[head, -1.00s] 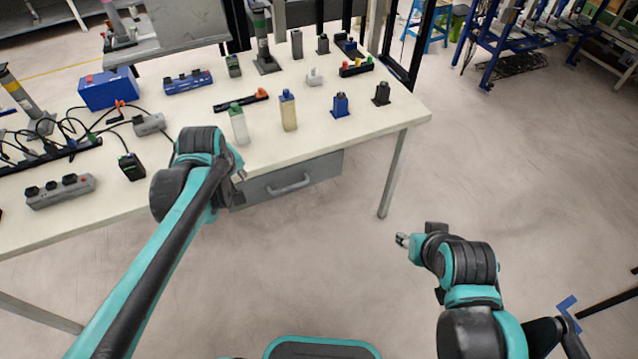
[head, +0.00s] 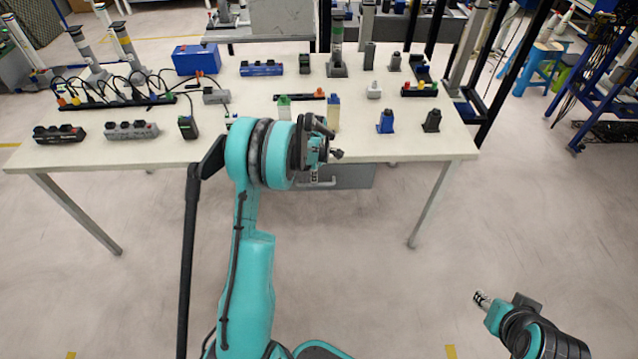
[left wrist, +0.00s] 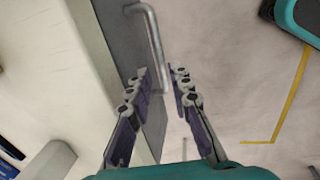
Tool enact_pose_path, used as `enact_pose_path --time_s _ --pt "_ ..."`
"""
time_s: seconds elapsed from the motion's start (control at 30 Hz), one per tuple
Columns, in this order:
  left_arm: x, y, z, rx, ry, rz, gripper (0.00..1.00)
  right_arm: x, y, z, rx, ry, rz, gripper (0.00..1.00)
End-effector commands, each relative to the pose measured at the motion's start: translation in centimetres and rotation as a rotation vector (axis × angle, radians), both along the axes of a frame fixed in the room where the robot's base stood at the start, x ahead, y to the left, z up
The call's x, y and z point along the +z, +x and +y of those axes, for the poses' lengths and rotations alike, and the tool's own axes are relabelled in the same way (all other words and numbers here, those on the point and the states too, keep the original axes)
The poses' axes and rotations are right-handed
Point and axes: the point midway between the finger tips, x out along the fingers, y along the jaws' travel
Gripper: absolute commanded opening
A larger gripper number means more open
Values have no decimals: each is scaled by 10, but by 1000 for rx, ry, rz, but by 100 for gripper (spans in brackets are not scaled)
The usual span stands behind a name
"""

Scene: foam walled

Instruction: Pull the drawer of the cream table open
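The cream table (head: 240,118) stands ahead in the head view. Its grey drawer (head: 352,177) hangs under the front edge and looks shut, with its left part hidden behind my left arm. In the left wrist view the metal handle (left wrist: 153,38) stands out from the grey drawer front (left wrist: 122,35). My left gripper (left wrist: 160,75) is open, its two fingers spread on either side of the handle's near end. I cannot tell how deep the handle is between them. My right gripper (head: 482,298) is low at the right, far from the drawer; its opening is too small to judge.
Bottles, power strips and small devices stand on the tabletop, including a blue box (head: 196,60) and a blue device (head: 385,121) near the front edge. A table leg (head: 428,205) stands right of the drawer. The floor in front is clear.

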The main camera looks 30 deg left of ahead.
Motion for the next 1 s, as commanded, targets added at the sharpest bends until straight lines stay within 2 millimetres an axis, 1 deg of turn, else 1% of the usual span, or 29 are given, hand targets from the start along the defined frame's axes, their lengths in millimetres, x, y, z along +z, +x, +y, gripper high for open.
enact_pose_path --time_s 0.03,0.1,0.2,0.33,0.43,0.67,0.7,0.77,0.8,1.0 --pt "-13 2 1 0 0 0 20 -7 0 0 0 0 0 40" --pt "-25 4 2 -1 1 -1 20 -12 0 0 0 0 0 40" --pt "-40 6 4 -1 0 -1 20 -18 0 0 0 0 0 40" --pt "-52 8 5 -2 0 -1 20 -23 0 0 0 0 0 40" --pt "-56 9 5 -2 0 -1 20 -24 0 0 0 0 0 40" --pt "-56 9 5 -3 0 -1 20 -23 0 0 0 0 0 40" --pt "-56 9 5 -3 0 -1 18 -23 0 0 0 0 0 40" --pt "-56 9 5 -3 0 -1 2 -23 0 0 0 0 0 40" --pt "-56 9 5 -3 0 -1 0 -23 0 0 0 0 0 40" --pt "-56 9 5 -3 0 -1 0 -23 0 0 0 0 0 40"
